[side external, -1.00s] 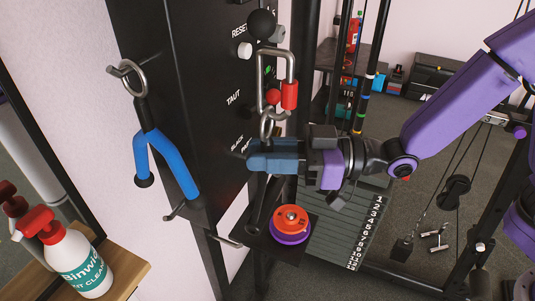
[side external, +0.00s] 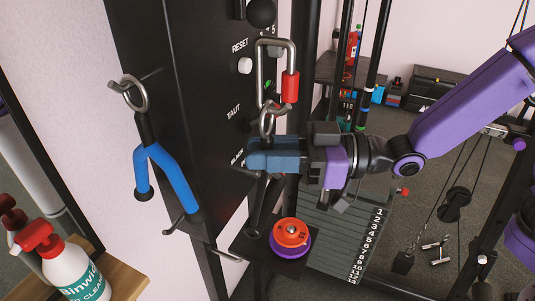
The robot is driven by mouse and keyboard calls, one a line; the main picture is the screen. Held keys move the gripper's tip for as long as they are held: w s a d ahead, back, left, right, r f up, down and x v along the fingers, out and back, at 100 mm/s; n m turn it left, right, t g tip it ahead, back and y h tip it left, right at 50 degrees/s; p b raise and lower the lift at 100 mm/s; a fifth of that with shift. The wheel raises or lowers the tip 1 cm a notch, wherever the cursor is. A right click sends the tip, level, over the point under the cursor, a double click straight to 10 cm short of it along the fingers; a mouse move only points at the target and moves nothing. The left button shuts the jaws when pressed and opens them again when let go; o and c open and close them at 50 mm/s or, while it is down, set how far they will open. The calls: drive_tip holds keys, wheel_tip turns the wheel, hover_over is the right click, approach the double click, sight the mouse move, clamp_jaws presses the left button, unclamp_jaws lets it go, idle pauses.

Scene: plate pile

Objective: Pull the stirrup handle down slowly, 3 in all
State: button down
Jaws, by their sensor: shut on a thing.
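My gripper (side external: 268,157) is in front of the black panel, with its blue fingers shut on the stirrup handle. Part of the dark stirrup handle (side external: 258,208) hangs below the fingers; the grasped part is hidden by them. A metal ring (side external: 267,121) stands just above the fingers. It hangs from a steel carabiner (side external: 260,75) with a red sleeve (side external: 290,87). A black ball (side external: 262,12) is above the carabiner, at the picture's top edge.
The black panel (side external: 200,130) bears a white button near RESET (side external: 244,66). A blue forked handle (side external: 175,180) hangs at left. Orange and purple discs (side external: 291,233) lie on a small dark shelf below my gripper. A spray bottle (side external: 82,270) stands lower left.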

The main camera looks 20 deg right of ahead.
drive_tip(key=shift+f, duration=0.2)
drive_tip(key=c, duration=1.2)
unclamp_jaws()
drive_tip(key=o, duration=0.3)
drive_tip(key=shift+r, duration=0.1)
drive_tip(key=shift+d, duration=0.1)
drive_tip(key=v, duration=1.7)
drive_tip(key=s+d+f+m+g+h, duration=0.1)
drive_tip(key=s+d+f+g+h, duration=0.15)
drive_tip(key=d+f+h, duration=0.6)
drive_tip(key=s+d+f+g+h, duration=0.1)
drive_tip(key=s+d+h, duration=0.1)
drive_tip(key=s+d, duration=0.1)
drive_tip(key=s+d+f+g+h, duration=0.1)
drive_tip(key=s+d+h, duration=0.2)
drive_tip(key=s, duration=0.1)
drive_tip(key=s+d+f+g+h, duration=0.1)
drive_tip(key=s+d+g+h, duration=0.1)
drive_tip(key=s+d, duration=0.1)
drive_tip(key=shift+s+d+h, duration=0.25)
drive_tip(key=shift+d+h, duration=0.1)
drive_tip(key=shift+d, duration=0.3)
